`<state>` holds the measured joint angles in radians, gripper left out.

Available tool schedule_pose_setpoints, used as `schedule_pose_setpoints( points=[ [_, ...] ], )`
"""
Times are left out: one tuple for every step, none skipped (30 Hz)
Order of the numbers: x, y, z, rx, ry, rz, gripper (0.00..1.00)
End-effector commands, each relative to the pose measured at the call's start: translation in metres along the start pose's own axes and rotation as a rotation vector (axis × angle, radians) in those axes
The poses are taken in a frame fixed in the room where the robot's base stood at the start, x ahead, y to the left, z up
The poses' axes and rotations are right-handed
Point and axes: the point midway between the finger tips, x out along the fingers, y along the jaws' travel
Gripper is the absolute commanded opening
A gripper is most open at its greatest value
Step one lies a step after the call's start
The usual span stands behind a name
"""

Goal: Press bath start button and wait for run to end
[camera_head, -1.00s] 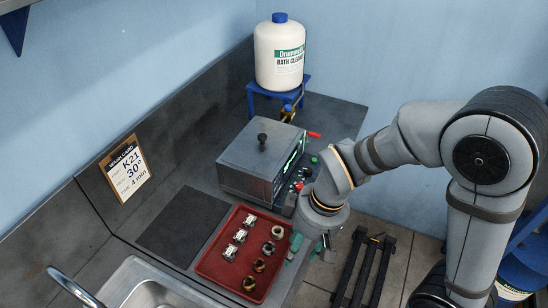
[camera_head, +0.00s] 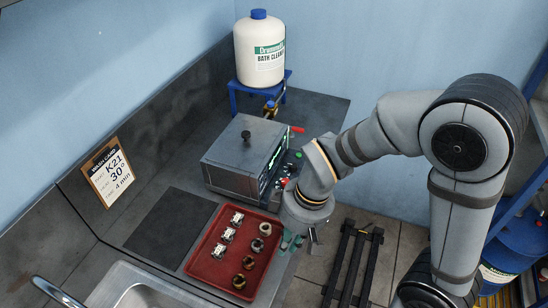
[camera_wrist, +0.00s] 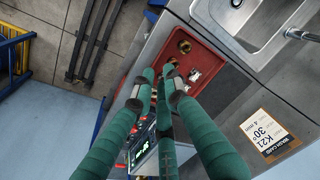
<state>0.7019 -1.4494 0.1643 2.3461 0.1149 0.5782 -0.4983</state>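The bath is a grey box (camera_head: 240,160) with a closed lid and black knob, on the dark bench in the head view. Its front panel carries a lit green display, small buttons and a green knob (camera_head: 299,155). The panel also shows in the wrist view (camera_wrist: 141,147), partly behind my fingers. My gripper (camera_head: 292,240) points down in front of the panel, beside the red tray's right edge. Its teal fingers fill the middle of the wrist view (camera_wrist: 159,74), tips close together. I see nothing between them. I cannot tell whether they touch, or which button is start.
A red tray (camera_head: 205,269) holds several metal parts and rings. A white cleaner bottle (camera_head: 259,50) stands on a blue stand behind the bath. A wash card (camera_head: 109,172) reads K21, 30°, 4 min. The sink (camera_head: 130,290) is at front left. A dark mat (camera_head: 165,225) lies clear.

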Motion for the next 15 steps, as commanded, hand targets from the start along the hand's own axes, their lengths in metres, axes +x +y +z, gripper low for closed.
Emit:
schedule_pose_setpoints(
  points=[
    [0.0000,0.0000,0.0000,0.000,0.000,0.000,0.08],
    [0.0000,0.0000,0.0000,0.000,0.000,0.000,0.07],
    [0.0000,0.0000,0.0000,0.000,0.000,0.000,0.04],
    [0.0000,0.0000,0.0000,0.000,0.000,0.000,0.02],
    [0.0000,0.0000,0.0000,0.000,0.000,0.000,0.01],
    [0.0000,0.0000,0.0000,0.000,0.000,0.000,0.00],
    [0.0000,0.0000,0.0000,0.000,0.000,0.000,0.00],
    [0.0000,0.0000,0.0000,0.000,0.000,0.000,0.00],
    [0.0000,0.0000,0.0000,0.000,0.000,0.000,0.00],
    [0.0000,0.0000,0.0000,0.000,0.000,0.000,0.00],
    [0.0000,0.0000,0.0000,0.000,0.000,0.000,0.00],
    [0.0000,0.0000,0.0000,0.000,0.000,0.000,0.00],
    [0.0000,0.0000,0.0000,0.000,0.000,0.000,0.00],
    [0.0000,0.0000,0.0000,0.000,0.000,0.000,0.00],
    [0.0000,0.0000,0.0000,0.000,0.000,0.000,0.00]
  ],
)
